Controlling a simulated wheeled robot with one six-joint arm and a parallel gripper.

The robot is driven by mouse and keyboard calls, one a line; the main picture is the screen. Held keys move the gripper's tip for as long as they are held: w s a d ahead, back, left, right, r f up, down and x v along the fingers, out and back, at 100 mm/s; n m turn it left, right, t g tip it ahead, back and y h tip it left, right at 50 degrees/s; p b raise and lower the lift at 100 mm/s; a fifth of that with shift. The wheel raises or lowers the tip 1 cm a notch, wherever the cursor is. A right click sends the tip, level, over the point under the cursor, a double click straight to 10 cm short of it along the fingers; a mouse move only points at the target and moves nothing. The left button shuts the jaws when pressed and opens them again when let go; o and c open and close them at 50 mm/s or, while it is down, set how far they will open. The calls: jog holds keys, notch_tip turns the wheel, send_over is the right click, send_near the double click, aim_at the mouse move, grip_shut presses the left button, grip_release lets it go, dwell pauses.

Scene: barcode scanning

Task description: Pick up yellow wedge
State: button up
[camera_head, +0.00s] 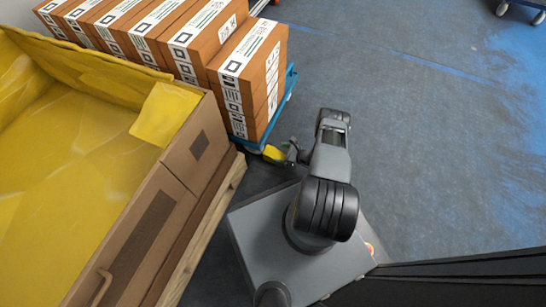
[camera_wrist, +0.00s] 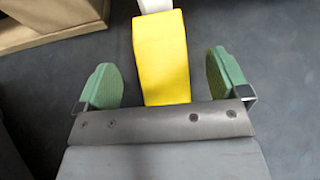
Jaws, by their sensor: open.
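The yellow wedge (camera_wrist: 161,60) is in the middle of the wrist view, reaching down between the two green fingers of my gripper (camera_wrist: 164,80). The fingers are apart, with a gap on each side of the wedge. In the head view the wedge (camera_head: 273,153) is a small yellow patch at the near corner of the blue cart, just left of my gripper (camera_head: 291,152). A pale part adjoins the wedge's far end in the wrist view. The wedge's underside is hidden.
Tall brown boxes with white labels (camera_head: 246,72) stand in a row on the blue cart (camera_head: 291,88). A large cardboard bin lined with yellow (camera_head: 60,160) stands on a wooden pallet (camera_head: 208,221) at left. Grey floor (camera_head: 430,130) is open to the right.

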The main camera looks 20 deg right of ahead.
aim_at(274, 153)
jog(key=b+x, duration=0.1)
jog(key=x, duration=0.2)
jog(key=shift+w+a+f+b, duration=0.15)
jog(key=shift+a+f+b, duration=0.1)
jog(key=shift+f+b, duration=0.1)
jog(key=shift+w+a+f, duration=0.1)
jog(key=shift+w+a, duration=0.2)
jog(key=shift+w, duration=0.1)
jog(key=c, duration=1.1)
